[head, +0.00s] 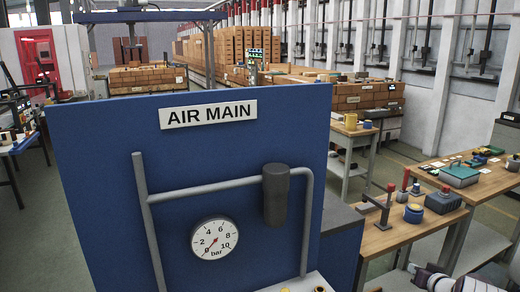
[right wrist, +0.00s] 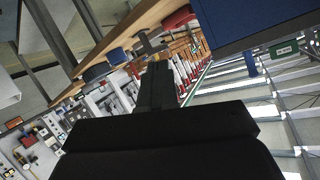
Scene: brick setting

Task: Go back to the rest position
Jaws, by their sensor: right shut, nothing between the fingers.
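My right gripper (right wrist: 157,75) shows in the right wrist view as a dark body with its narrow fingers together and nothing between them. It is in the air, tilted against the scene, with a wooden bench edge and a blue panel beyond it. In the head view a white and dark part of my right arm (head: 438,280) shows at the bottom right, below the wooden workbench. My left gripper is not in either view.
A blue panel (head: 95,190) marked AIR MAIN, with grey pipes and a round gauge (head: 214,238), stands close in front. A wooden workbench (head: 400,238) with tools is at right, and another wooden table (head: 495,188) lies behind it. Brick stacks (head: 240,48) stand far back.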

